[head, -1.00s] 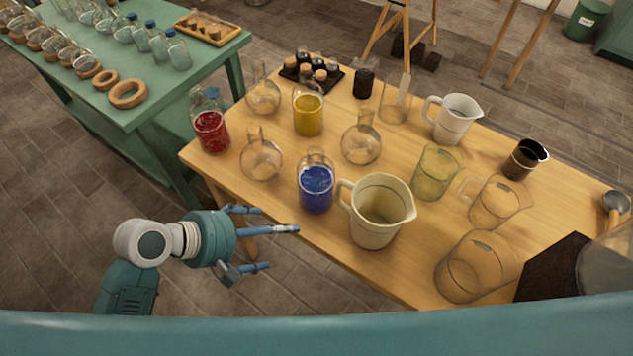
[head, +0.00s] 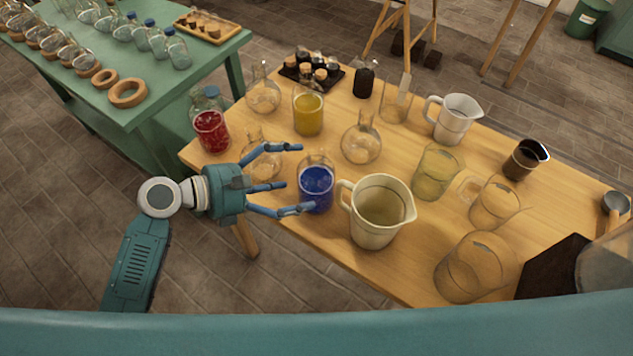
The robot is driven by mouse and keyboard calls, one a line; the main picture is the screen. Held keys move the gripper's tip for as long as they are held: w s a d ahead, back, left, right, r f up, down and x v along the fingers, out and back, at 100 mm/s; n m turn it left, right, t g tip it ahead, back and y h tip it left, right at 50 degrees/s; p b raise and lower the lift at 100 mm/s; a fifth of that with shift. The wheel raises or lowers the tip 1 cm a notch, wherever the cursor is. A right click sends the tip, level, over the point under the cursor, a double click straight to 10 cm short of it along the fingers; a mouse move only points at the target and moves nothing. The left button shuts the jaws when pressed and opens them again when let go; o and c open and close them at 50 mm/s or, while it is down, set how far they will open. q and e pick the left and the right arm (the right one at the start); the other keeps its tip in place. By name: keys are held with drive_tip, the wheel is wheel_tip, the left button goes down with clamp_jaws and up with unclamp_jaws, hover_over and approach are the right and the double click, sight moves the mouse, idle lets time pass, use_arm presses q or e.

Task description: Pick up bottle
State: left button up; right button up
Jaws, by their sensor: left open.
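A clear glass bottle with blue contents (head: 317,190) stands upright near the front edge of the wooden table. A similar one with red contents (head: 212,131) stands at the left corner, and one with yellow contents (head: 308,115) stands further back. My left gripper (head: 298,178) comes in from the left with its fingers spread open and empty. Its fingertips point at the blue bottle. The lower fingertip overlaps the bottle's left side in the picture; I cannot tell if it touches. My right gripper is not in view.
A cream pitcher (head: 377,222) stands close right of the blue bottle. An empty round flask (head: 259,160) is partly behind my left fingers, and another (head: 361,144) stands behind the blue bottle. Glass beakers (head: 437,172) fill the right. A green table (head: 150,92) holds more glassware.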

use_arm(q)
drive_tip(key=x, duration=0.5)
drive_tip(key=shift+s+d+f+p, duration=0.1)
drive_tip(key=shift+s+f+p, duration=0.05)
drive_tip(key=shift+f+p, duration=0.2)
drive_tip(key=c, duration=1.6)
drive_tip(key=shift+r, duration=0.1)
drive_tip(key=shift+c, duration=0.4)
drive_tip(key=shift+r, duration=0.1)
drive_tip(key=shift+r+p, duration=0.8)
drive_tip(key=shift+r, duration=9.1)
drive_tip(key=shift+c, duration=0.2)
